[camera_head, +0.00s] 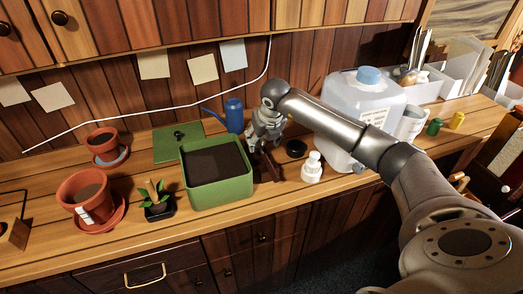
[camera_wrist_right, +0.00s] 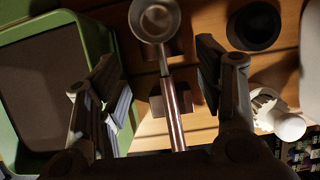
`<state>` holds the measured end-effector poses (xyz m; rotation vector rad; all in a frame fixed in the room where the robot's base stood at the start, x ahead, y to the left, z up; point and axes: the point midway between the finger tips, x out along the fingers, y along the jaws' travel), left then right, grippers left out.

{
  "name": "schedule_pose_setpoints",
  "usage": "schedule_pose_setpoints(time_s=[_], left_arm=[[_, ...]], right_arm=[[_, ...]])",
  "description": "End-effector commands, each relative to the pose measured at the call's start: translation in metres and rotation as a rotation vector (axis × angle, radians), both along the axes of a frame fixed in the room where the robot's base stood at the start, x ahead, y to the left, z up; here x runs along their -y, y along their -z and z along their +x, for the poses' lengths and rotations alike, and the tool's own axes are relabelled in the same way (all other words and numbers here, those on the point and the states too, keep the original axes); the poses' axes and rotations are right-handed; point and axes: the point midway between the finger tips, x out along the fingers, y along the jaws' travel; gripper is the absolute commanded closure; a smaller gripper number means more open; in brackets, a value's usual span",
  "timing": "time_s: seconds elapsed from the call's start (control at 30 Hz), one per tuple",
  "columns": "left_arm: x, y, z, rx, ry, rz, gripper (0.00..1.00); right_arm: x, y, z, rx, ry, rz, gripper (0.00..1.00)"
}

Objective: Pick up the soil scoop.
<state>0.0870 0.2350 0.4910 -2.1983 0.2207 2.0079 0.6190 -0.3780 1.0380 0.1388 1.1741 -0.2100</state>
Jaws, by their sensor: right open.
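The soil scoop (camera_wrist_right: 173,112) shows in the right wrist view, with a round metal bowl at the top and a thin brown handle pointing down the picture. It appears to lie across small dark wooden blocks (camera_wrist_right: 158,105). My right gripper (camera_wrist_right: 163,75) is open, with one finger on each side of the handle and visible gaps between. In the head view, my right gripper (camera_head: 264,128) is over the counter just right of the green soil box, and it largely hides the scoop. My left gripper is in neither view.
The green soil box (camera_head: 222,194) stands close on the left and also fills the left of the wrist view. A white bottle (camera_head: 312,169), a black round dish (camera_head: 296,148) and a large water jug (camera_head: 345,100) stand on the right. A blue can (camera_head: 234,116) is behind.

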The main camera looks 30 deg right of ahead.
Motion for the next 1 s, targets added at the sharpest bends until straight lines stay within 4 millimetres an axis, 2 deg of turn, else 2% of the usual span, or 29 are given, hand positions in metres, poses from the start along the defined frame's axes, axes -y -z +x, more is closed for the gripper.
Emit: schedule_pose_setpoints(time_s=[0.27, 0.4, 0.77, 0.87, 1.0], left_arm=[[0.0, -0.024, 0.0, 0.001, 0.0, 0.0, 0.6], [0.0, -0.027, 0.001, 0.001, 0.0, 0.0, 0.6], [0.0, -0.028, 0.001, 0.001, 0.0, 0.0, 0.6], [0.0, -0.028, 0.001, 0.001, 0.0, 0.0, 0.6], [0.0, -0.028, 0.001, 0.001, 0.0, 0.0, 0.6]], right_arm=[[0.002, 0.026, 0.003, -0.005, 0.0, 0.001, 0.38], [0.003, 0.043, 0.009, -0.001, 0.0, 0.003, 0.38], [0.004, 0.052, 0.013, 0.001, -0.003, 0.001, 0.38], [0.004, 0.052, 0.013, 0.001, -0.002, 0.001, 0.47], [0.004, 0.052, 0.013, 0.001, -0.002, 0.001, 0.65]])
